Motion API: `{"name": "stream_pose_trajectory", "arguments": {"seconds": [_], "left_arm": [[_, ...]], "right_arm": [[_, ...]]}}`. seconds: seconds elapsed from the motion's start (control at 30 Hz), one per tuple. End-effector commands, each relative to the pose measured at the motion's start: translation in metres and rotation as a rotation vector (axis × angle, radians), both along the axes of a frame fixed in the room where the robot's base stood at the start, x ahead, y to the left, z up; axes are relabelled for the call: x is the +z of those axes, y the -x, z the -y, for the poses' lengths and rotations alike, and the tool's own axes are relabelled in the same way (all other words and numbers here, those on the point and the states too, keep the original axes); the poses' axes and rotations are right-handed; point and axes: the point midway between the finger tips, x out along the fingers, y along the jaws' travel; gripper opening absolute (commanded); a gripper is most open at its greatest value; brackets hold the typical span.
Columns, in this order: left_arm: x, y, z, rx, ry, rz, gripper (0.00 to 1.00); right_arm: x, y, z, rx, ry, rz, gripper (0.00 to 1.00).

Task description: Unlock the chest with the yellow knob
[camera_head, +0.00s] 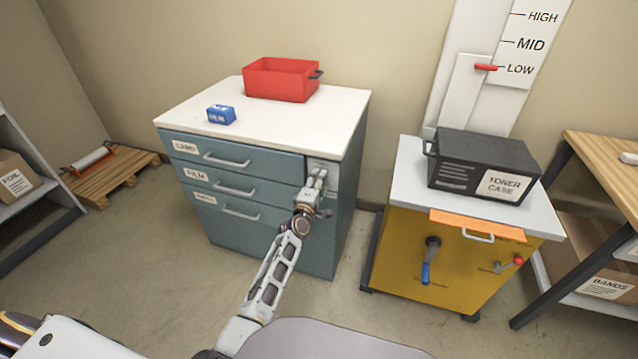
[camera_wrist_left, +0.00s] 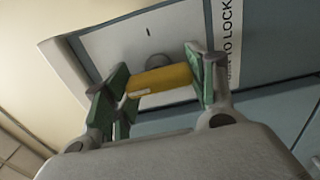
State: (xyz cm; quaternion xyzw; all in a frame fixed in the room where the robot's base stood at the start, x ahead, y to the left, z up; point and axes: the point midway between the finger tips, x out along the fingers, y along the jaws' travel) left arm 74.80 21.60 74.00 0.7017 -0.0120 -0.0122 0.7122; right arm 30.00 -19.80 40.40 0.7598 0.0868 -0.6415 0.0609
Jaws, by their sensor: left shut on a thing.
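The teal chest of drawers (camera_head: 262,240) stands against the back wall with a white top. Its visible drawers, with labels including CARD and FILM, look closed. A grey lock panel (camera_head: 322,166) is at the upper right of its front. The yellow knob (camera_wrist_left: 160,80) shows in the left wrist view in front of this panel, next to a label ending in "TO LOCK". My left gripper (camera_head: 318,184) is at the panel; in the left wrist view (camera_wrist_left: 160,88) its green-padded fingers are shut on the knob from both sides. In the head view the gripper hides the knob. My right gripper is not in view.
A red bin (camera_head: 280,82) and a blue box (camera_head: 221,114) stand on the chest. To the right is a yellow cabinet (camera_head: 400,250) with a blue handle, bearing a black toner case (camera_head: 455,175). A wooden pallet (camera_head: 118,178) lies at left. Open floor lies left of the chest.

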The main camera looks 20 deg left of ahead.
Motion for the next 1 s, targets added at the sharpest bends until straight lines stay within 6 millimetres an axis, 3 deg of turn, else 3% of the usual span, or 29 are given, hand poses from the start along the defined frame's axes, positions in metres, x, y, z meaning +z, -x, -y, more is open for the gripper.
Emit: {"name": "stream_pose_trajectory", "arguments": {"seconds": [0.17, 0.2, 0.33, 1.0], "left_arm": [[-0.001, 0.0, 0.0, 0.001, 0.003, -0.001, 0.33], [-0.001, 0.0, 0.0, 0.001, 0.003, -0.001, 0.62], [-0.001, 0.0, 0.0, 0.0, 0.002, -0.001, 0.78], [0.0, 0.01, 0.0, 0.0, 0.001, 0.0, 0.79]], "right_arm": [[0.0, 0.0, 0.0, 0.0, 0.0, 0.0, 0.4], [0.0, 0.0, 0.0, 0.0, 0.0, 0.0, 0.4], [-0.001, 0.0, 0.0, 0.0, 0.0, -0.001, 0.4], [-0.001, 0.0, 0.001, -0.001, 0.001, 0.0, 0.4]]}}
